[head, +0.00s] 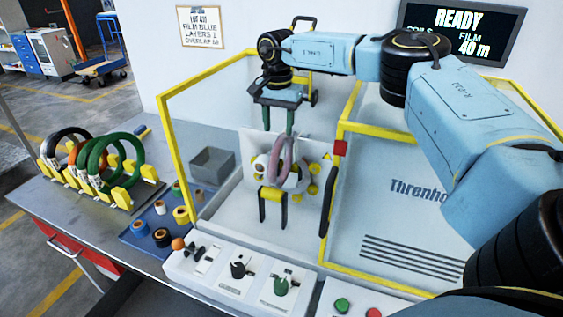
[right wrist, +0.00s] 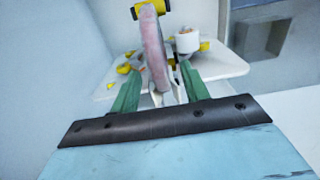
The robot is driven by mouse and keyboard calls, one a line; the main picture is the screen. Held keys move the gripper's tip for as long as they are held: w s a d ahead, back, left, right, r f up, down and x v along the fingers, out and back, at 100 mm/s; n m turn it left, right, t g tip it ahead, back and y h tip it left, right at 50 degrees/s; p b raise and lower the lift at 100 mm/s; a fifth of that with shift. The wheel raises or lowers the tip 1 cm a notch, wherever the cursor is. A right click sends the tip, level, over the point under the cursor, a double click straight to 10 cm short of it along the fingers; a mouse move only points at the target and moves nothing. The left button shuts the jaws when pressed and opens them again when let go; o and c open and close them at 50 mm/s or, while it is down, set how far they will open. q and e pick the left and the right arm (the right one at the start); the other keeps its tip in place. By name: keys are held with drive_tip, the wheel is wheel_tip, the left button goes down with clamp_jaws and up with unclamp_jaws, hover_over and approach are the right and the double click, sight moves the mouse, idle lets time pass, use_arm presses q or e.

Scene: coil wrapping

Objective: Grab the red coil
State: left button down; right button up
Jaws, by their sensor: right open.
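A dull pinkish-red coil (head: 275,163), seeming to be the red coil, stands upright in the wrapping machine, around its white and yellow rollers. My right gripper (head: 278,132) reaches down from above at the coil's top, with its green fingers spread. In the right wrist view the coil (right wrist: 153,52) stands between the two fingers of the open right gripper (right wrist: 155,85), with a visible space on each side. Whether a finger touches it I cannot tell. My left gripper is not in view.
A rack (head: 119,197) at the left holds black, orange and green coils. A blue tray (head: 147,240) holds several small rolls. Yellow frame bars (head: 172,150) border the machine, with a control panel (head: 235,285) in front. A grey bin (head: 212,166) stands left of the coil. The sign reads READY.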

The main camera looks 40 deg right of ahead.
sight(282, 137)
drive_tip(key=f, duration=0.2)
drive_tip(key=d+f, duration=0.1)
drive_tip(key=f, duration=0.1)
drive_tip(key=shift+d+f, duration=0.1)
drive_tip(key=shift+f, duration=0.7)
drive_tip(key=shift+s, duration=0.1)
clamp_jaws()
